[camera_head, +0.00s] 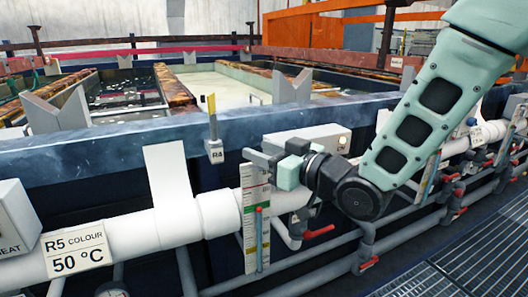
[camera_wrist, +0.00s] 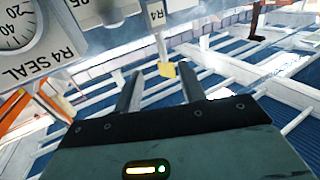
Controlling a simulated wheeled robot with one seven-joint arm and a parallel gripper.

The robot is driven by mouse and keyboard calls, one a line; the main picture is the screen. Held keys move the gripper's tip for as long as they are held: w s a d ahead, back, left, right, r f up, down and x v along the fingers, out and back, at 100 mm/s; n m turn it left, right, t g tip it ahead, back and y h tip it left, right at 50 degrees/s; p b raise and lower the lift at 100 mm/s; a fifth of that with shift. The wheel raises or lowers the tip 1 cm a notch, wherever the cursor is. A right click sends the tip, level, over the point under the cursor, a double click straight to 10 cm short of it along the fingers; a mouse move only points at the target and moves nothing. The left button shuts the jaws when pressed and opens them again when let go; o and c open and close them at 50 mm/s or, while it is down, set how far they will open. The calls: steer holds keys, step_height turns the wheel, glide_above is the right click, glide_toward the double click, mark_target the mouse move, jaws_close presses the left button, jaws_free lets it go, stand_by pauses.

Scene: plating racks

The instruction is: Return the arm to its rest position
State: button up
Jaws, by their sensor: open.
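My gripper (camera_head: 260,156) is at the end of my pale green arm (camera_head: 420,110), which reaches down from the upper right. The gripper is in front of the blue tank rail and near the upper end of a white and green gauge strip (camera_head: 256,205). In the wrist view, the two dark fingers of my gripper (camera_wrist: 160,80) stand apart with nothing held between them. A grey R4 tag (camera_head: 214,150) with a yellow upright piece (camera_head: 212,104) is on the rail, left of the gripper. The R4 tag also shows in the wrist view (camera_wrist: 157,12), beyond the fingers.
A white pipe (camera_head: 150,228) with an R5 COLOUR 50 °C label (camera_head: 76,250) runs along the front. Red-handled valves (camera_head: 318,232) and grey pipes lie below my arm. Open tanks (camera_head: 215,84) lie behind the blue rail (camera_head: 100,150). Floor grating (camera_head: 450,270) is at lower right.

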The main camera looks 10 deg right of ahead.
steer(key=s+f+g+h, duration=0.7)
steer(key=s+f, duration=0.2)
steer(key=s, duration=0.2)
steer(key=s+d+f+g+h, duration=0.1)
steer(key=s+d+g+h, duration=0.15)
steer(key=s, duration=0.55)
steer(key=s+d+f+g+h, duration=0.1)
steer(key=s+d+g+h, duration=0.2)
steer(key=s, duration=0.5)
step_height(320, 180, up, 14)
steer(key=g+y+p, duration=0.1)
steer(key=p, duration=1.2)
steer(key=shift+d+f+p, duration=0.2)
steer(key=shift+d+p, duration=0.1)
